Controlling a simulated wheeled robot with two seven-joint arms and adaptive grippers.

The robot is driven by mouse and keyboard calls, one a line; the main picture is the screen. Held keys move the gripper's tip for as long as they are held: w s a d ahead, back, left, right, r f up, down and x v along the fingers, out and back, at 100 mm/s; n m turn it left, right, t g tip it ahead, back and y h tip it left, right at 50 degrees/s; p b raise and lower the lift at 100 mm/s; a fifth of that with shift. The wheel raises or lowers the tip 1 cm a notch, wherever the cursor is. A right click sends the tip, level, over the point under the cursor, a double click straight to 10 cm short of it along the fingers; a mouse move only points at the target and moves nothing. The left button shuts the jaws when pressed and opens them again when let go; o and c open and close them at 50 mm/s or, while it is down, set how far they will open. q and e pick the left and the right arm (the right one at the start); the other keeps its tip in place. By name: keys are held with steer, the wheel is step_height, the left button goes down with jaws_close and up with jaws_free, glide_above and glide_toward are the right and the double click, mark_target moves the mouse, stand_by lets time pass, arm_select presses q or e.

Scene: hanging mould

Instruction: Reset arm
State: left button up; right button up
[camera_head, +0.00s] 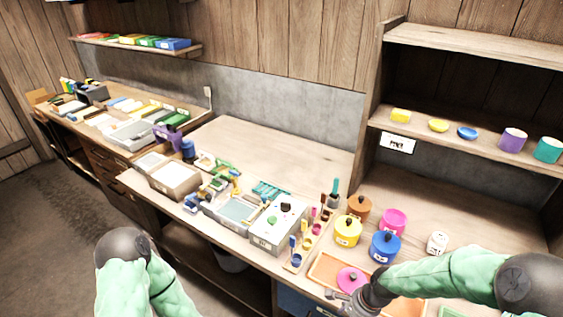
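My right arm (440,280), in a green sleeve, comes in from the right edge. Its dark gripper (340,296) is low over the front edge of the workbench, beside a round pink piece (352,278) on an orange tray (325,268). The fingers are small and partly hidden, so I cannot tell whether they are open or touch the pink piece. My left arm (123,265) shows only as a bent green-sleeved part with a dark joint at the lower left. Its gripper is out of the frame.
Yellow (348,231), blue (384,247) and pink (393,222) lidded pots stand near my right forearm, with a white jar (437,243). A grey-white box (278,224) and a rack of brushes (305,245) are to the left. The back middle of the bench (265,150) is clear.

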steer(key=s+a+f+n, duration=0.4)
steer(key=s+f+n, duration=0.1)
steer(key=f+n, duration=0.1)
steer(key=s+a+f+n+y, duration=0.1)
steer(key=s+a+f+n, duration=0.4)
steer(key=f, duration=0.4)
steer(key=shift+s+f+n, duration=0.3)
steer(key=shift+n, duration=0.3)
